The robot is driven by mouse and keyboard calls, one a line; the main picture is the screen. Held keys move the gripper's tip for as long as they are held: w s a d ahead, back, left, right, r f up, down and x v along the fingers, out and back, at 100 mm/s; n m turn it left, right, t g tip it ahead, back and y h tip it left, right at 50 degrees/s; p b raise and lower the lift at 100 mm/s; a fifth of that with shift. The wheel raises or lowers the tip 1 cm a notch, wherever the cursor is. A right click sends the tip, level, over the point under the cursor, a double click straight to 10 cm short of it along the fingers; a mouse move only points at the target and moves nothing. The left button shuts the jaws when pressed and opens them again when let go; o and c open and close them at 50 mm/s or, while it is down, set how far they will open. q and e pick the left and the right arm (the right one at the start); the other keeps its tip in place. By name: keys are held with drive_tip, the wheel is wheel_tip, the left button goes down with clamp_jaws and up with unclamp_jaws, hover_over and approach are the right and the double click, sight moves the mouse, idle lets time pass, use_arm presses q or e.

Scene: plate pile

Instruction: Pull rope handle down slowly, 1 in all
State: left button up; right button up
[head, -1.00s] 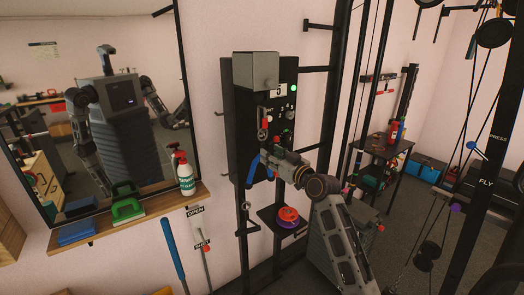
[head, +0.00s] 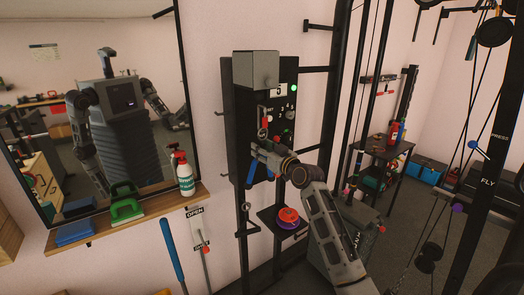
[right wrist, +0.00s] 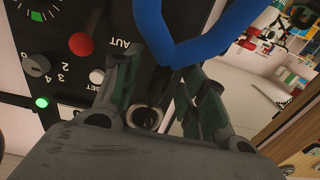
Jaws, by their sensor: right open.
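The blue rope handle (head: 252,171) hangs at the lower front of the black control box (head: 243,130) in the head view, partly hidden by my right arm. In the right wrist view, a thick blue V-shaped length of the rope (right wrist: 200,46) lies just beyond the fingertips. My right gripper (head: 256,150) is close in front of the box, by the rope. In the right wrist view, the fingers of the right gripper (right wrist: 163,85) are apart, with no rope seen between them. A round grey ring shows between the finger bases. My left gripper is out of view.
The box carries a red-knobbed lever (right wrist: 82,44), dials and a lit green lamp (head: 294,87). Red and purple discs (head: 288,216) sit on a small black shelf below. A mirror and a wooden shelf (head: 150,217) with a spray bottle (head: 184,174) are at left.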

drive_tip(key=shift+w+a, duration=0.15)
drive_tip(key=shift+w, duration=0.05)
drive_tip(key=shift+c, duration=0.3)
idle(0.4)
drive_tip(key=shift+f, duration=0.1)
clamp_jaws()
idle(0.4)
